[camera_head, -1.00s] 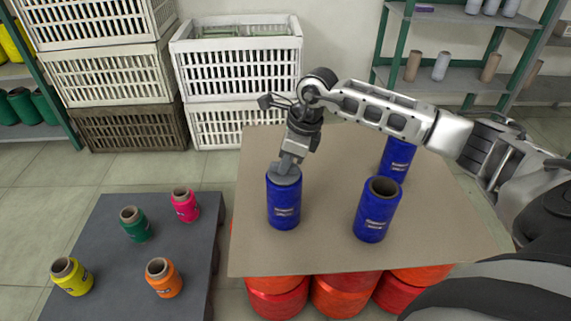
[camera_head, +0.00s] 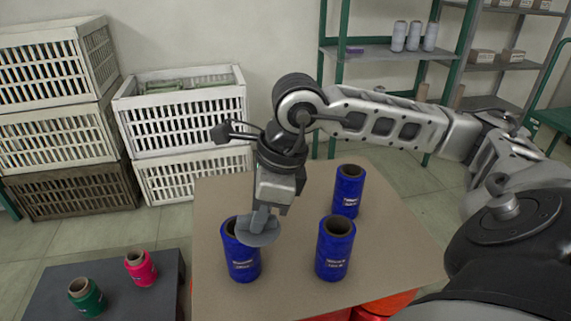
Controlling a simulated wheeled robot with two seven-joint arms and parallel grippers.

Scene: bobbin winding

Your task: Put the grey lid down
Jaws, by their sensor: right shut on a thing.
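The grey lid (camera_head: 262,236) is a flat disc held tilted in my right gripper (camera_head: 264,212), which is shut on it. The lid is in front of the upper right part of the left blue bobbin (camera_head: 243,262) and partly hides its top. The dark opening of that bobbin shows to the left of the lid. I cannot tell whether the lid touches the bobbin. My left gripper is not in view.
Two more uncovered blue bobbins stand on the brown board, one at the front right (camera_head: 335,255) and one behind (camera_head: 348,195). The brown board (camera_head: 290,295) has bare room between them. A dark table (camera_head: 155,300) at lower left holds pink (camera_head: 140,270) and green (camera_head: 86,298) bobbins. White crates (camera_head: 185,115) stand behind.

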